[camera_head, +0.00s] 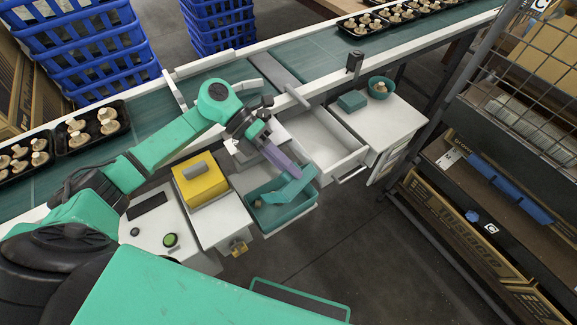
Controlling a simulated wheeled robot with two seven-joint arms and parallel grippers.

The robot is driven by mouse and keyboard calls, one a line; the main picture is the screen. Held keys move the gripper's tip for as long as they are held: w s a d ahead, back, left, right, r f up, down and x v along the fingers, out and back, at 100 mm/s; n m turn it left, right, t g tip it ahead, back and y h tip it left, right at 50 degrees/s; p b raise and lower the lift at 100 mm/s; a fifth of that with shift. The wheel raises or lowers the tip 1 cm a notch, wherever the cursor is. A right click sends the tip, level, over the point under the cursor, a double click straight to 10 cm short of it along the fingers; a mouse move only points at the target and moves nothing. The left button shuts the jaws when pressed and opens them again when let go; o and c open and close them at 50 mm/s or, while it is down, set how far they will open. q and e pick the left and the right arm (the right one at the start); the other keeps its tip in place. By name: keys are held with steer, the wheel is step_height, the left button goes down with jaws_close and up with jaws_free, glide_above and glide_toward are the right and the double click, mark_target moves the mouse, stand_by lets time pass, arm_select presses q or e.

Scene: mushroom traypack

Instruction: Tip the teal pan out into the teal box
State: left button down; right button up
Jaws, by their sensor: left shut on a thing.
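My left gripper (262,130) is shut on the purple handle (281,160) of the teal pan (292,188). The pan is tilted downward over the teal box (254,220), its lower end inside or just above the box. I cannot tell whether it touches the box. The box is open and stands at the front of the white station. A small pale piece, likely a mushroom (258,203), shows at the left inside the box. The pan hides much of the inside, so I cannot tell what else lies there. My right gripper is not in view.
A white open drawer (325,140) is right of the pan. A teal bowl (380,91) and a small teal block (352,101) stand on the white top beyond it. A yellow box (202,188) is left. The conveyor (312,60) carries mushroom trays (92,130).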

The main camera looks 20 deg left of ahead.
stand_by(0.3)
arm_select(q)
step_height(320, 180, up, 3)
steer(key=y+p, duration=0.2)
steer(key=p, duration=0.2)
steer(key=shift+f+t, duration=0.2)
steer(key=shift+t, duration=0.2)
step_height(320, 180, up, 3)
steer(key=t+y+p, duration=0.1)
steer(key=y+p, duration=0.2)
steer(key=p, duration=0.3)
steer(key=shift+w+f+m, duration=0.1)
steer(key=shift+m, duration=0.2)
step_height(320, 180, up, 3)
steer(key=t+y+p, duration=0.1)
steer(key=y+p, duration=0.2)
steer(key=p, duration=0.1)
steer(key=shift+f+t, duration=0.15)
steer(key=shift+t, duration=0.25)
steer(key=shift+d+r+t+y+p, duration=0.1)
steer(key=shift+r+t+y+p, duration=0.4)
steer(key=shift+y+p, duration=0.4)
steer(key=shift+r+y, duration=0.15)
steer(key=shift+y, duration=0.15)
